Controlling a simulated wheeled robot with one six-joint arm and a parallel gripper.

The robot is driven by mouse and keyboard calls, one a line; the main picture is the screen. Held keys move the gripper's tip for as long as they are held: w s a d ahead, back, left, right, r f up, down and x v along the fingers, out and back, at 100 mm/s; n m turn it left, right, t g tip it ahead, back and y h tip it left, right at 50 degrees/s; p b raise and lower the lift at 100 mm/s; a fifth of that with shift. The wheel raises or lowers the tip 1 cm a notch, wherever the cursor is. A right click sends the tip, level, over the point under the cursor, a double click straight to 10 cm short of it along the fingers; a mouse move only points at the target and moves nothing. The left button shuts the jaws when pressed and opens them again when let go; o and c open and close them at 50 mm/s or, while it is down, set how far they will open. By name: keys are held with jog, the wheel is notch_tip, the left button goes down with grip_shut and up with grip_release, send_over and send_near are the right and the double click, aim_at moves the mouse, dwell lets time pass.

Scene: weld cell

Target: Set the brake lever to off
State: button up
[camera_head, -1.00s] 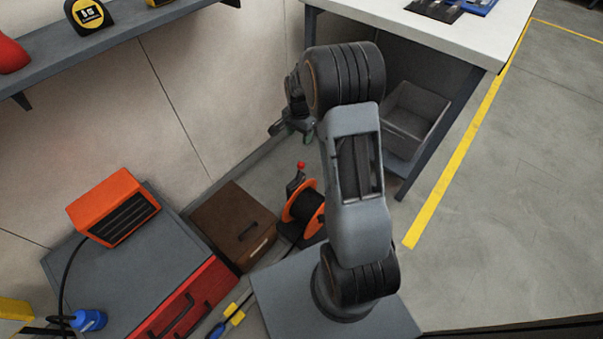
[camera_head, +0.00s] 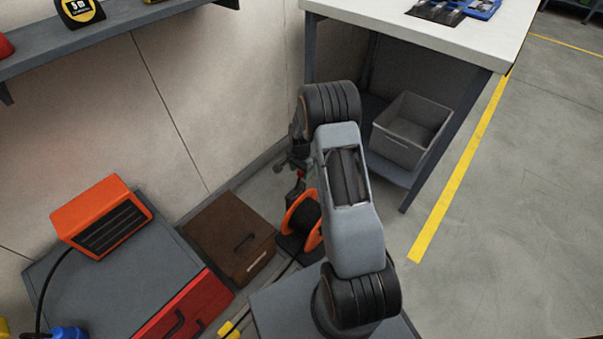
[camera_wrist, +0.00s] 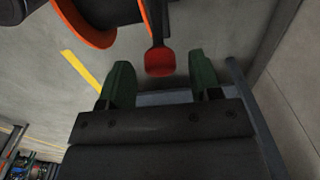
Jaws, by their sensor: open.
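The brake lever is a dark arm with a red knob (camera_wrist: 160,62), mounted beside an orange-flanged cable reel (camera_head: 303,222) on the floor. In the head view a small part of the red knob (camera_head: 300,174) shows just below my gripper (camera_head: 290,162), which is partly hidden by my arm. In the wrist view my gripper (camera_wrist: 161,75) is open, with one green fingertip on each side of the knob's line. The knob appears between or just ahead of the tips, with gaps on both sides. I cannot tell the lever's set position.
A brown box (camera_head: 222,232) stands left of the reel, near the wall. A workbench (camera_head: 400,45) with a grey bin (camera_head: 392,148) on its lower shelf stands to the right. A red-fronted cabinet (camera_head: 100,290) carries an orange unit (camera_head: 88,205). Open floor lies right of the yellow line.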

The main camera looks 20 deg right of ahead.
jog(key=shift+f, duration=0.35)
grip_shut()
dwell(0.4)
